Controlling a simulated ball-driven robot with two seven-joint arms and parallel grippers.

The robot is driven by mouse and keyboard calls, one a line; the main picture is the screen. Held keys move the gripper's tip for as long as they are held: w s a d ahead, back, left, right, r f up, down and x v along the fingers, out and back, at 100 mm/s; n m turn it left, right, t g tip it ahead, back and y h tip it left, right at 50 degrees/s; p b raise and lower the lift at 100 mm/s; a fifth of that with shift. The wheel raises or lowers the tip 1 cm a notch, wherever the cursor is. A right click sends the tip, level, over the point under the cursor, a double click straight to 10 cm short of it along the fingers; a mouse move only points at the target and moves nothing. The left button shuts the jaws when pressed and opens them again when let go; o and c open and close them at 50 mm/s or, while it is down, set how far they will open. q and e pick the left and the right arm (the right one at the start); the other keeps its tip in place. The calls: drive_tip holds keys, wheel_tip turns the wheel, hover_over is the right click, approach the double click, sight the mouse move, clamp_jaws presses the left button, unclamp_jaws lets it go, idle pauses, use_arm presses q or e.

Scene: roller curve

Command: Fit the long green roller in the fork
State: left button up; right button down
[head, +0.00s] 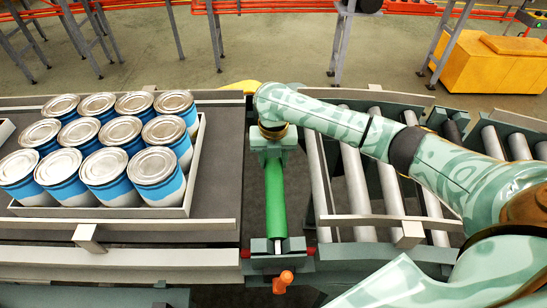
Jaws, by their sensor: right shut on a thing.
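The long green roller (275,200) lies lengthwise in the gap between the dark belt and the metal rollers. My right gripper (271,152) points down and is shut on its far end, which the gripper partly hides. The roller's near end, with a pale tip, is at the dark green fork (259,248) by the front rail. I cannot tell whether the tip is seated in it. An orange handle (283,281) sticks out in front of the fork. My left gripper is not in view.
A tray (197,170) of several blue and white cans stands on the belt (222,160) at left. Metal rollers (357,190) curve away at right, beneath my right arm. A yellow box (487,68) stands on the floor at the back right.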

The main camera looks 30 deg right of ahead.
idle(0.4)
drive_tip(key=c, duration=0.7)
unclamp_jaws()
drive_tip(key=shift+f, duration=0.1)
drive_tip(key=shift+c, duration=0.7)
wheel_tip(320, 180, up, 7)
drive_tip(key=p, duration=0.8)
drive_tip(key=shift+s, duration=0.1)
